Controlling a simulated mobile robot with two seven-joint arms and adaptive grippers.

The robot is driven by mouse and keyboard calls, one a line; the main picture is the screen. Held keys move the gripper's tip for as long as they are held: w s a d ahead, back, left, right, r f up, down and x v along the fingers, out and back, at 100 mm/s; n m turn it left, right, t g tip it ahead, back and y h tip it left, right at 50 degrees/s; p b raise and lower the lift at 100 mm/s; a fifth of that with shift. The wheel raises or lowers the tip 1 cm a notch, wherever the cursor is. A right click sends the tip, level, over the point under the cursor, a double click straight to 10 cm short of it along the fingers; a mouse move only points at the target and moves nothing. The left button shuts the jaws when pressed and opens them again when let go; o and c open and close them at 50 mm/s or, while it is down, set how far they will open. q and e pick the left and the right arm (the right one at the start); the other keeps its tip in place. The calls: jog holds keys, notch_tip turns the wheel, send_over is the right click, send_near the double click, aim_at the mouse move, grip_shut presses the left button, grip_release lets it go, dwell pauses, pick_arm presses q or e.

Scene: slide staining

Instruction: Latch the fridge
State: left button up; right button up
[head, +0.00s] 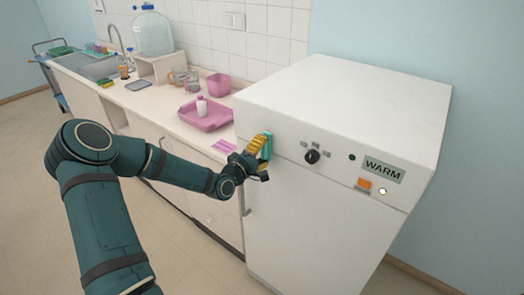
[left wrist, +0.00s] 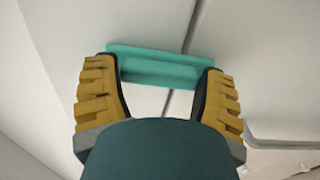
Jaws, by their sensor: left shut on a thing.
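The white fridge (head: 305,215) stands at the right in the head view, with a flat top and a front panel. A teal latch piece (head: 267,147) sits at the upper left of its front. My left gripper (head: 262,152) is at this piece, its yellow fingers against it. In the left wrist view the teal latch piece (left wrist: 158,66) is a bar across a dark seam between two white panels. The fingers of my left gripper (left wrist: 160,76) are on its two ends, shut on it. Whether the latch is engaged I cannot tell. My right gripper is not in view.
The front panel carries a black knob (head: 311,156), an orange switch (head: 364,184) and a WARM label (head: 383,170). A grey handle (head: 247,198) is below my gripper. The counter at the left holds a pink tray (head: 207,118) and a pink bin (head: 218,85).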

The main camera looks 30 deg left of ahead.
pick_arm(q)
jog(key=o, duration=1.1)
jog(key=s, duration=0.8)
jog(key=s+a, duration=0.1)
jog(key=s, duration=0.3)
